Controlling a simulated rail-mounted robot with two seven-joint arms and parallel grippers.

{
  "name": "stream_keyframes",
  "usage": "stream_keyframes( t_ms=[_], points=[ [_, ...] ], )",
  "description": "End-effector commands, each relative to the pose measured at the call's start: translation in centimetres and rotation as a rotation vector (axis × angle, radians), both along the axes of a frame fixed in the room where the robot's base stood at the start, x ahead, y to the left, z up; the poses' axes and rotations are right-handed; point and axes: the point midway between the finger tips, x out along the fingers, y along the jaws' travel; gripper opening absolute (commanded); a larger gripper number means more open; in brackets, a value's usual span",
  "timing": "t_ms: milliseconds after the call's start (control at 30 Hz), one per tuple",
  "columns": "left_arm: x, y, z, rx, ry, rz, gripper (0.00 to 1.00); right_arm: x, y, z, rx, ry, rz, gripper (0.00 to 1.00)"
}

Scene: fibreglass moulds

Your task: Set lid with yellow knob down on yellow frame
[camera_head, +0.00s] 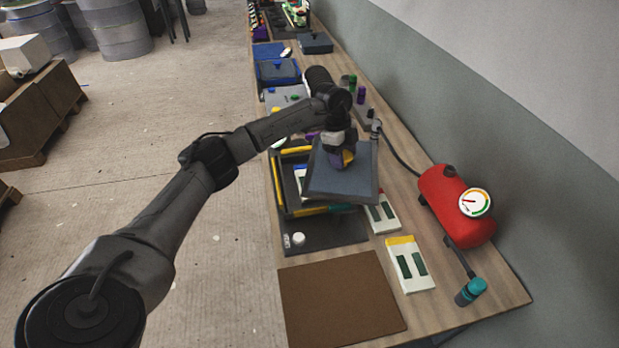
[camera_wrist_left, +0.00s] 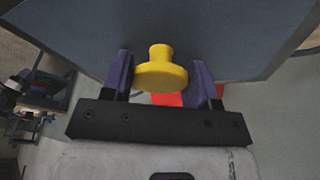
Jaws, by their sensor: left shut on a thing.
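My left gripper (camera_head: 343,157) is shut on the yellow knob (camera_wrist_left: 160,70) of a dark blue-grey lid (camera_head: 340,182). In the left wrist view the purple fingers stand on either side of the knob, with the lid (camera_wrist_left: 60,35) behind it. The lid appears held above the bench, over the right part of the yellow frame (camera_head: 278,182). The frame's left side and parts of its far and near edges show. The lid and my arm hide the rest, and the height of the gap cannot be told. My right gripper is not in view.
A dark plate with a white knob (camera_head: 298,239) lies in front of the frame, then a brown mat (camera_head: 340,300). White boxes (camera_head: 410,265) and a red tank (camera_head: 455,205) with a gauge stand to the right. Another blue lidded mould (camera_head: 277,72) is farther back.

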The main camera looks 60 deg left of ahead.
Motion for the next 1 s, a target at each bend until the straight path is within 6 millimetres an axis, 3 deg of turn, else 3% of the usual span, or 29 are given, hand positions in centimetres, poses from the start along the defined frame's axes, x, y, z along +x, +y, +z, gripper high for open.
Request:
stream_keyframes(
  t_ms=[200, 467, 1000],
  points=[
    [0.0, 0.0, 0.1, 0.000, -0.001, 0.235, 0.17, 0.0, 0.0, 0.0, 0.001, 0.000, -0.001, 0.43],
    [-0.2, 0.5, -0.4, 0.000, 0.001, 0.357, 0.17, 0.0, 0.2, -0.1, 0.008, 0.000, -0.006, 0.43],
    [-3.9, 9.1, -6.1, 0.001, 0.002, 0.371, 0.17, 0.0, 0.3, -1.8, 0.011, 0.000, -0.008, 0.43]
  ],
)
